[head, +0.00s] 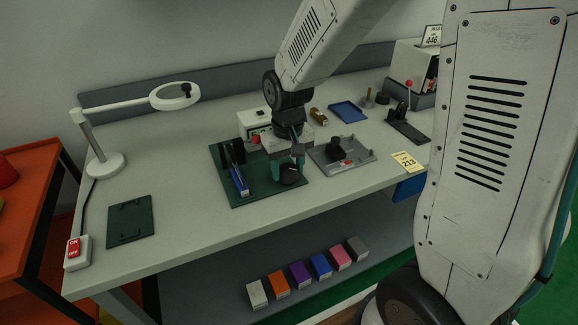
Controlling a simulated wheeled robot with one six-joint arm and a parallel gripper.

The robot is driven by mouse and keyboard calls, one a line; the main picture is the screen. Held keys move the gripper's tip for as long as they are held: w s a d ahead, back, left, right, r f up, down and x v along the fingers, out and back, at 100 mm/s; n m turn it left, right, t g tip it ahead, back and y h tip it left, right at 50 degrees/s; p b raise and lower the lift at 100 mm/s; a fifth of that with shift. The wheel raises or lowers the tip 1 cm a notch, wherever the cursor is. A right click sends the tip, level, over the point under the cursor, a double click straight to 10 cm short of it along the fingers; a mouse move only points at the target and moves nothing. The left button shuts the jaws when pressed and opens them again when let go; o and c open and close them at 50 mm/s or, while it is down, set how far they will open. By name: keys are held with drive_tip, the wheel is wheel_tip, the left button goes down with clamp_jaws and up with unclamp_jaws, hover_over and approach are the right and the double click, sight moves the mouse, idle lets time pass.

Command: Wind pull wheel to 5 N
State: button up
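A dark green base plate (262,192) lies on the bench. A black upright part with a blue strip (239,181) stands at the plate's left. My gripper (297,155) points down from the arm, right above the wheel. Its fingers are small and overlap the wheel, so I cannot tell whether they touch it or how wide they are.
A grey tray (349,158) with a black part sits close on the right. A magnifier lamp (174,96), a dark green mat (130,220) and a red-switch box (77,252) are at left. A blue tray (347,111) is behind. Coloured boxes (299,273) sit below.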

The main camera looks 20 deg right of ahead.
sight(288, 168)
drive_tip(key=o, duration=0.3)
wheel_tip(288, 168, up, 8)
drive_tip(key=shift+f, duration=0.1)
idle(0.4)
drive_tip(key=shift+t, duration=0.7)
drive_tip(key=s+d+r, duration=0.1)
drive_tip(key=s+r, duration=0.2)
drive_tip(key=s, duration=0.4)
drive_tip(key=s+d+r, duration=0.1)
drive_tip(key=s+r, duration=0.2)
drive_tip(key=s, duration=0.4)
drive_tip(key=s+d+r, duration=0.1)
drive_tip(key=s+r, duration=0.2)
drive_tip(key=s, duration=0.5)
drive_tip(key=shift+s+d, duration=0.1)
drive_tip(key=shift+d, duration=0.1)
idle(1.1)
